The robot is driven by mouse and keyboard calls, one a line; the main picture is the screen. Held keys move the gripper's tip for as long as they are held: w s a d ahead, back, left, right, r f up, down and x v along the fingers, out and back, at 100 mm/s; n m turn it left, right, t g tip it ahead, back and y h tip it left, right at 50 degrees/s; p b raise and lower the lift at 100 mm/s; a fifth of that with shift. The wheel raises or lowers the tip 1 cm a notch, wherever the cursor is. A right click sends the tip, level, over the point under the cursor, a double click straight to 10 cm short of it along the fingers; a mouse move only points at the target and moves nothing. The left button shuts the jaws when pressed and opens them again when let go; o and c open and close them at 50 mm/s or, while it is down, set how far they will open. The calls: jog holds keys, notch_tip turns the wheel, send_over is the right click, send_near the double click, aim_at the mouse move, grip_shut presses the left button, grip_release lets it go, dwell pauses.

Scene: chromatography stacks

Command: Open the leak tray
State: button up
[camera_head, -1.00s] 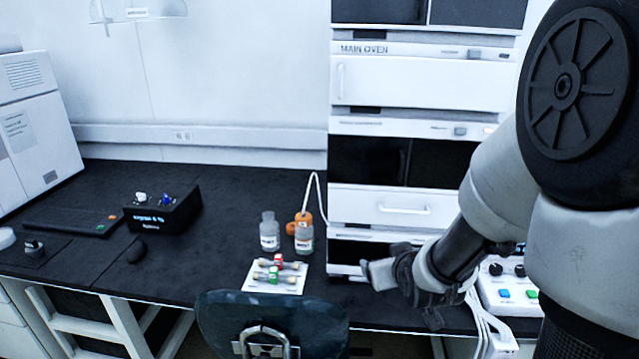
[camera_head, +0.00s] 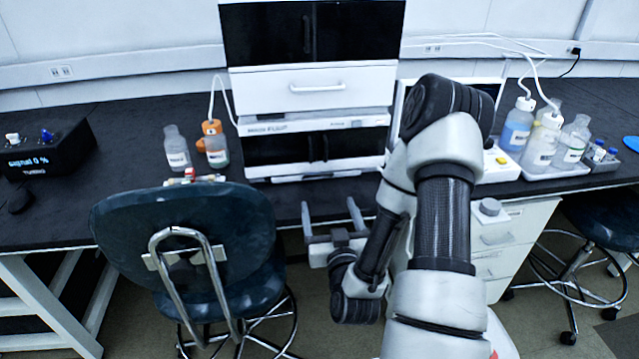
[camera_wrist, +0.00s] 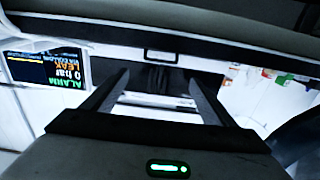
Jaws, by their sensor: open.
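The leak tray (camera_head: 315,176) looks like the thin pale strip at the foot of the instrument stack, just above the bench top. It appears flush with the stack front. In the wrist view, which is upside down, a small handle (camera_wrist: 160,56) shows beyond the fingertips, on what looks like the tray front. My gripper (camera_head: 329,206) is open and empty, in front of the bench edge and below the tray. Its two fingers (camera_wrist: 160,78) also show in the wrist view, apart from the handle, one to each side of it. A lit screen (camera_wrist: 47,66) there reads ALARM and LEAK.
A dark chair (camera_head: 185,245) stands left of my gripper, close to the bench. Two bottles (camera_head: 177,150) stand on the bench left of the stack. Several bottles (camera_head: 541,145) stand in a tray at the right. White drawers (camera_head: 497,262) are under the bench, right of my arm.

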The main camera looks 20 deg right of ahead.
aim_at(320, 176)
jog(key=w+d, duration=0.1)
jog(key=w, duration=0.3)
jog(key=w+d, duration=0.1)
jog(key=w, duration=0.4)
jog(key=w+d, duration=0.1)
jog(key=w, duration=0.4)
jog(key=shift+w+b, duration=0.1)
jog(key=shift+b, duration=0.25)
